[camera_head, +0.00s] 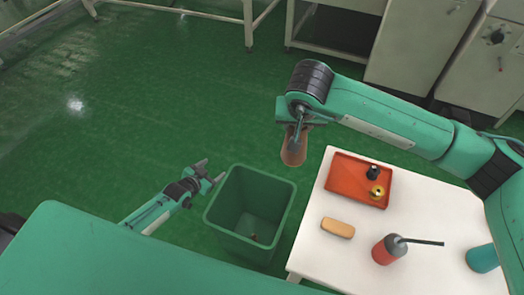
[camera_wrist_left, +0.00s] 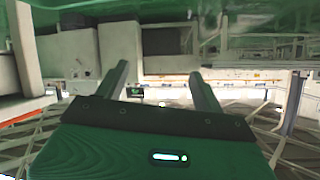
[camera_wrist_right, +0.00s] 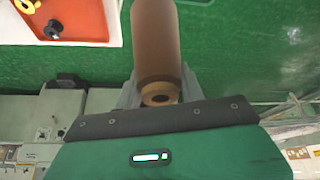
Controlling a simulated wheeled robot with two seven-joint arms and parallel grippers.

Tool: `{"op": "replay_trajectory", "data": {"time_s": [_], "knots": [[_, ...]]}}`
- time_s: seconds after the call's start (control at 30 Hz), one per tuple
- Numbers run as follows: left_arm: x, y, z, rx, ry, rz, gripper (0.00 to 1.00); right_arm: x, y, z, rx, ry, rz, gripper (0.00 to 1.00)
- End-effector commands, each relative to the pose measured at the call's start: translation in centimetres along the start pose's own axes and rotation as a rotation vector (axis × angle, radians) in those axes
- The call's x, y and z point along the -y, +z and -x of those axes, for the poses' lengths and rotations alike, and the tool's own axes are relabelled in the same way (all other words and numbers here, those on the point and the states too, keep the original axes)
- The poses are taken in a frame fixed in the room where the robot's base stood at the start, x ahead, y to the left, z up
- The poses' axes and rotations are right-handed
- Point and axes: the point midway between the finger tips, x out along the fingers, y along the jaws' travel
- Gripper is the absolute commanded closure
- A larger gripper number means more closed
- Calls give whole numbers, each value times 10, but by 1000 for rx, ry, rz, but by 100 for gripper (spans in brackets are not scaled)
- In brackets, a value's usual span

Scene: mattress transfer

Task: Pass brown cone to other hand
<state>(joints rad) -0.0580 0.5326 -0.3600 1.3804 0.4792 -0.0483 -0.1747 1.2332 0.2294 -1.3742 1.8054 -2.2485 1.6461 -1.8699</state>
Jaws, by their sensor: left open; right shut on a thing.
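The brown cone (camera_head: 293,148) hangs from my right gripper (camera_head: 298,124), above the floor between the bin and the table. In the right wrist view the brown cone (camera_wrist_right: 156,45) sits between the fingers of my right gripper (camera_wrist_right: 158,90), which is shut on its end. My left gripper (camera_head: 212,174) is lower and to the left, beside the bin's left rim, apart from the cone. In the left wrist view my left gripper (camera_wrist_left: 162,80) shows its two fingers spread with nothing between them.
A green bin (camera_head: 213,206) with a small reddish thing inside stands below the cone. The white table (camera_head: 315,214) holds a red tray (camera_head: 345,172) with a black and a yellow thing, a tan block (camera_head: 338,228), a red can with a spout (camera_head: 385,250) and a teal cup (camera_head: 482,259).

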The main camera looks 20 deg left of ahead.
Motion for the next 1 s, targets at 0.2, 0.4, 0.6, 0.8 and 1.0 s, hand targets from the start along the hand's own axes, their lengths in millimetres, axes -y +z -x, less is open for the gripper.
{"op": "replay_trajectory", "data": {"time_s": [0.2, 0.4, 0.6, 0.8, 1.0], "knots": [[-43, -124, 19, -206, 148, -7, 31, 0, 0, 0, -1, 0, 0, 100], [-97, -215, 66, -357, 316, 7, 31, 0, 0, 0, -1, 0, 0, 100], [-145, -274, 122, -453, 474, 33, 31, 0, 0, 0, -1, 0, 0, 100], [-170, -299, 157, -492, 563, 53, 31, 0, 0, 0, -1, 0, 0, 100], [-178, -308, 159, -502, 581, 60, 31, 0, 0, 0, -1, 0, 0, 100]]}}
